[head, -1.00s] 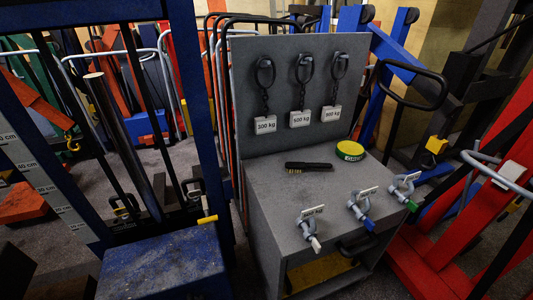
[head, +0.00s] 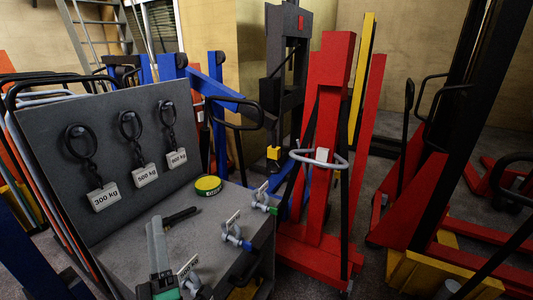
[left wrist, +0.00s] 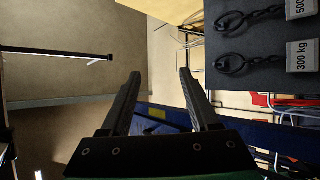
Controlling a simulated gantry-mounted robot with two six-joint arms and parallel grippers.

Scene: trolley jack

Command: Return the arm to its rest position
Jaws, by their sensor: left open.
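My left gripper (head: 156,228) comes up from the bottom of the head view, in front of the grey bench (head: 208,215). In the left wrist view its two dark fingers (left wrist: 158,75) stand apart with nothing between them. Part of the gripper covers the near left of the bench top and hides part of a tagged shackle (head: 192,278). In the wrist view, hanging rings and chains show at the upper right, beyond the fingers. My right gripper is not in view.
A grey board (head: 70,113) carries three hanging chain slings with tags, including a 300 kg tag (head: 104,196). Red lifting equipment (head: 323,140) stands to the right.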

